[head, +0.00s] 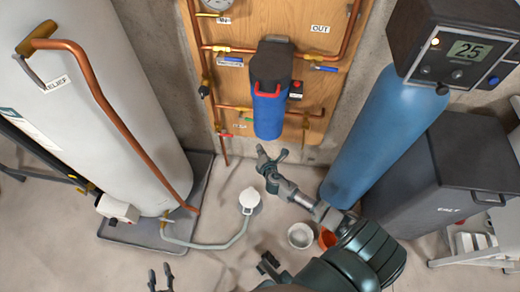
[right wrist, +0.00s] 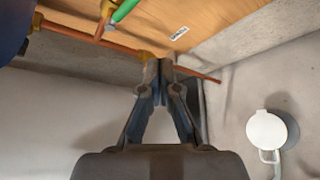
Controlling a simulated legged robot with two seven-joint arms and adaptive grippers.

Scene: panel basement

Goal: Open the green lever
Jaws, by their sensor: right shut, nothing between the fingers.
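The green lever (head: 246,119) is small in the head view, on the lower copper pipe left of the blue filter housing. It also shows at the top edge of the right wrist view (right wrist: 125,10), partly cut off, slanting beside a brass fitting. My right gripper (head: 271,153) is below the filter housing, to the right of and lower in the picture than the lever. In the right wrist view its fingertips (right wrist: 158,66) meet with nothing held and appear apart from the lever. My left gripper (head: 160,277) is at the bottom edge, fingers apart and empty, far from the panel.
The blue filter housing (head: 269,108) hangs close to the lever. A red lever (head: 227,135) and blue levers (head: 325,68) are on nearby pipes. A white tank (head: 95,110) stands left and a blue cylinder (head: 375,130) right. A white jug (head: 249,198) is on the floor.

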